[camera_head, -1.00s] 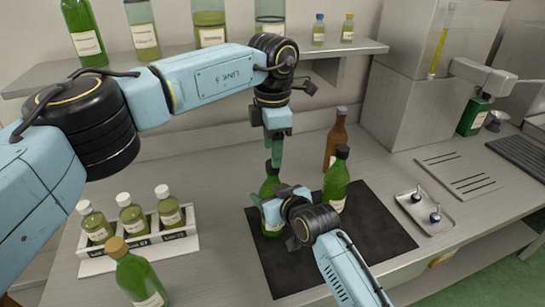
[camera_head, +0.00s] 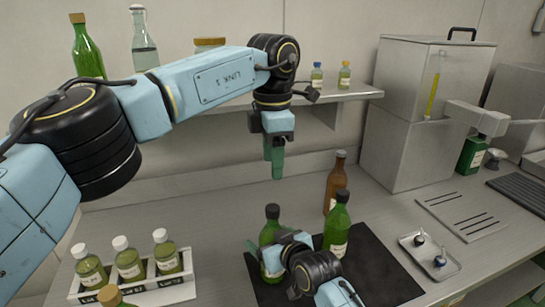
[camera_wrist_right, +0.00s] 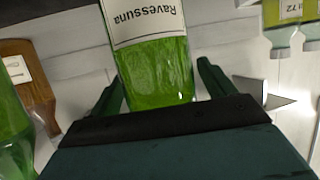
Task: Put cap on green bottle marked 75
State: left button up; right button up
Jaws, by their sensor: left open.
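A green bottle (camera_head: 268,238) stands upright on the dark mat with a black cap (camera_head: 272,211) on its neck. It is at the centre of the right wrist view (camera_wrist_right: 155,65), its label reading "Ravessuna" upside down; I cannot see a 75. My left gripper (camera_head: 276,160) is open and empty above the cap, clear of it. My right gripper (camera_wrist_right: 160,85) is low at the bottle, a finger on either side of it. A thin gap seems to show on one side, so I cannot tell whether it grips the bottle.
A second black-capped green bottle (camera_head: 337,235) stands close on the right, with a brown bottle (camera_head: 335,183) behind. The dark mat (camera_head: 375,265) is bare on its right. A small tray (camera_head: 430,255) lies further right. A rack (camera_head: 160,290) of white-capped bottles is at left.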

dwell(0.3)
jog(key=p+v, duration=0.1)
jog(key=v, duration=1.2)
jog(key=shift+s, duration=0.2)
